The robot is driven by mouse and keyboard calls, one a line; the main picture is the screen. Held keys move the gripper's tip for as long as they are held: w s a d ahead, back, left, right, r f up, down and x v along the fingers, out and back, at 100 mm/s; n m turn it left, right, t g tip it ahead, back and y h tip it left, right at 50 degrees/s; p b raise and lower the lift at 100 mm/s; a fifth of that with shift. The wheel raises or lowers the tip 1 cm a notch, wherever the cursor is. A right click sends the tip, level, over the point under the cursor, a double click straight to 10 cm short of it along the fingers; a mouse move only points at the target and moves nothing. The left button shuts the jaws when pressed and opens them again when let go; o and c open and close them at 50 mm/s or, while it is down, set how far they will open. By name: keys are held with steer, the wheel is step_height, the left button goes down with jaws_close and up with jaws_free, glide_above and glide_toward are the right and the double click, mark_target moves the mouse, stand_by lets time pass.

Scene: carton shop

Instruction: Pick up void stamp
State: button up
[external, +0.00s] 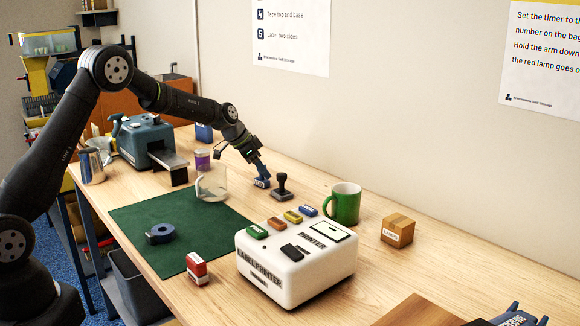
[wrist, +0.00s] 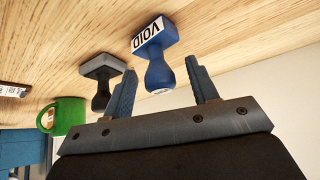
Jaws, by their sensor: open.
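The void stamp (wrist: 155,48) is blue, with a white label reading VOID on its base and a round handle. It stands on the wooden table in the external view (external: 262,183), left of a black stamp (external: 282,189). My gripper (external: 257,172) is above the void stamp. In the wrist view my gripper (wrist: 160,70) is open, with one finger on each side of the stamp's handle. I see gaps between handle and fingers.
A green mug (external: 344,204), a label printer (external: 297,262) and a small carton (external: 397,230) stand to the right. A clear glass jug (external: 212,184) stands to the left.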

steer(key=c, duration=1.1)
steer(key=shift+o, duration=0.2)
steer(key=shift+r, duration=0.1)
